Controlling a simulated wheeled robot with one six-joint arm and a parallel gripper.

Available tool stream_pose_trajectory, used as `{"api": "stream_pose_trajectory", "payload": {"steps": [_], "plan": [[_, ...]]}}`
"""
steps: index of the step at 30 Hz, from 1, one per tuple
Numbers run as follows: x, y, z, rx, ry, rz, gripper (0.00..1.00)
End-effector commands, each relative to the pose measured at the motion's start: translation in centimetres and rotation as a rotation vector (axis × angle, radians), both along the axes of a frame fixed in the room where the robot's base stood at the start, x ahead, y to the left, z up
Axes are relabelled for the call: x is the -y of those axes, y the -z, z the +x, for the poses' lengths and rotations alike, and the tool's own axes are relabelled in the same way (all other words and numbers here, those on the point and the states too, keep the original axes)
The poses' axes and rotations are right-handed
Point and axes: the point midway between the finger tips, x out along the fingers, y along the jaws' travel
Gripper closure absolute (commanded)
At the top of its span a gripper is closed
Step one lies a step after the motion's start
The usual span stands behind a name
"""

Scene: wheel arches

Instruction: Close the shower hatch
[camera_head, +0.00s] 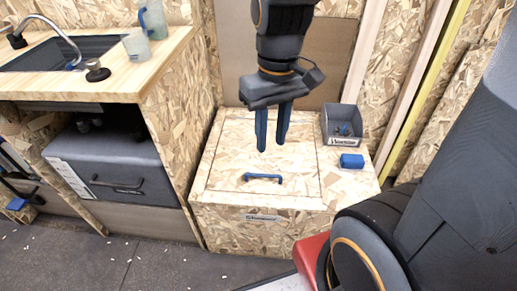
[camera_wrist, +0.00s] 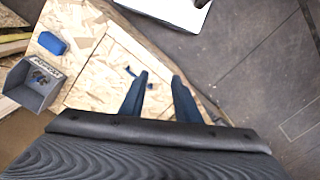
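The shower hatch (camera_head: 225,165) is a pale chipboard panel lying flat and flush in the top of a low chipboard box. A blue handle (camera_head: 262,178) sits near its front edge. My gripper (camera_head: 268,148) hangs above the hatch, fingers pointing down, apart from the handle. Its two blue fingers are spread with nothing between them. In the wrist view my gripper (camera_wrist: 160,82) covers part of the hatch (camera_wrist: 100,75). The handle (camera_wrist: 131,71) shows there as a small blue bit beside one finger, partly hidden.
A grey bin (camera_head: 342,125) with small blue items and a blue block (camera_head: 351,161) stand on the box's right side. A wooden counter (camera_head: 150,65) with a sink and cups is at left, above a grey drawer (camera_head: 115,165). Grey floor lies in front.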

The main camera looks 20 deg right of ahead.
Motion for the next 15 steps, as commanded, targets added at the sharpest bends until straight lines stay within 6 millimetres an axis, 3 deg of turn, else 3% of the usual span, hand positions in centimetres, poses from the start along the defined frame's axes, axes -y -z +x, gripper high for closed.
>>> {"api": "stream_pose_trajectory", "payload": {"steps": [8, 15], "plan": [[0.5, 2.6, 6.8, -0.062, -0.319, 0.033, 0.71], [2.0, 7.5, 11.5, -0.101, -0.593, 0.083, 0.71]]}}
